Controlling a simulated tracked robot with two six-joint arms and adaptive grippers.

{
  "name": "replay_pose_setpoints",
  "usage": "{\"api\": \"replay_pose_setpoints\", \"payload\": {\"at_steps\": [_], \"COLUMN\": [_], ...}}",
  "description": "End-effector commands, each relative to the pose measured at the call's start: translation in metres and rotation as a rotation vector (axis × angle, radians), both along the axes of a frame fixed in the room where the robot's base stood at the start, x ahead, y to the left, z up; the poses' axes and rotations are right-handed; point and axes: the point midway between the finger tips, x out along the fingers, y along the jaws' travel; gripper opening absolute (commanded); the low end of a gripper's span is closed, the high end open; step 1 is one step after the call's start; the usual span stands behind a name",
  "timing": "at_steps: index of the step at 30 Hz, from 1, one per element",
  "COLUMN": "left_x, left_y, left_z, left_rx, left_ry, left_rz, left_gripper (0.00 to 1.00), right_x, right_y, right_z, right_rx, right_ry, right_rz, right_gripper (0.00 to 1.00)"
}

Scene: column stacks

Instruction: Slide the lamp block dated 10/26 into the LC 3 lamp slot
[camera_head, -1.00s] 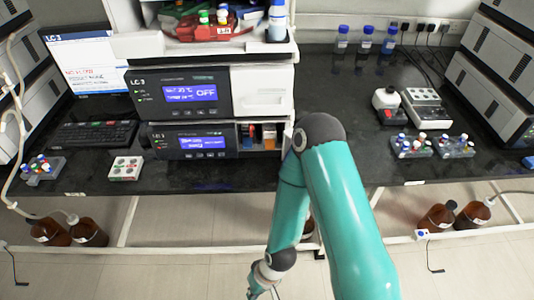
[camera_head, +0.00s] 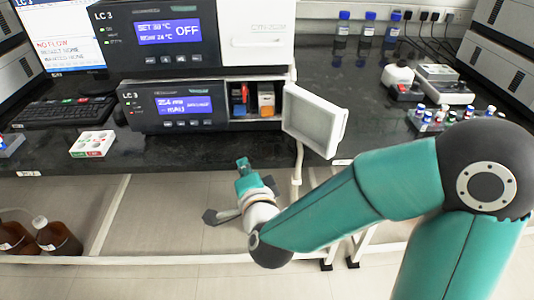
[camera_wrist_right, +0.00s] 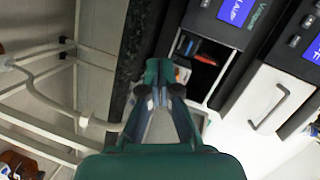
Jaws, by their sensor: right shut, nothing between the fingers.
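The lower LC 3 unit (camera_head: 185,105) has an open bay (camera_head: 252,88) at its right end. Inside are a block with an orange front (camera_head: 266,100) and a narrower red and blue block (camera_head: 239,97). No date can be read on either. The bay's white door (camera_head: 315,122) stands open to the right. My right gripper (camera_head: 243,166) is shut and empty, in front of the bench edge and below the bay. In the right wrist view its closed fingertips (camera_wrist_right: 159,66) point towards the dark bay (camera_wrist_right: 203,58), apart from it. My left gripper is not in view.
Another LC 3 unit (camera_head: 165,35) sits above the open one. A white box with colored dots (camera_head: 92,144) and a keyboard (camera_head: 65,111) lie to the left. Vial racks (camera_head: 428,117) stand at the right. The black bench (camera_head: 190,150) is clear in front of the unit.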

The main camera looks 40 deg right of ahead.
Motion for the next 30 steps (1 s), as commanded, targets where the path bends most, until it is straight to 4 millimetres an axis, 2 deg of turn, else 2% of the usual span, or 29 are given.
{"api": "replay_pose_setpoints", "payload": {"at_steps": [1,6,11,17,18,30], "left_x": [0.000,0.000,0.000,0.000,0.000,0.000], "left_y": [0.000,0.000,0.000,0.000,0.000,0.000], "left_z": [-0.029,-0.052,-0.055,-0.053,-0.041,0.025], "left_rx": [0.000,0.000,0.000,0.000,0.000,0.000], "left_ry": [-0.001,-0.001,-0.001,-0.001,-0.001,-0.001], "left_rz": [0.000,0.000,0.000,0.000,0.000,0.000], "left_gripper": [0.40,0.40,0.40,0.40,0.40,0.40], "right_x": [-0.009,-0.035,-0.041,-0.022,-0.020,-0.005], "right_y": [-0.008,-0.033,-0.044,-0.058,-0.057,-0.066], "right_z": [-0.002,0.024,0.033,0.034,0.040,0.043], "right_rx": [0.049,0.169,0.208,0.206,0.203,0.189], "right_ry": [-0.085,-0.265,-0.318,-0.318,-0.314,-0.311], "right_rz": [-0.055,-0.192,-0.236,-0.242,-0.241,-0.245], "right_gripper": [0.00,0.00,0.00,0.00,0.00,0.00]}}
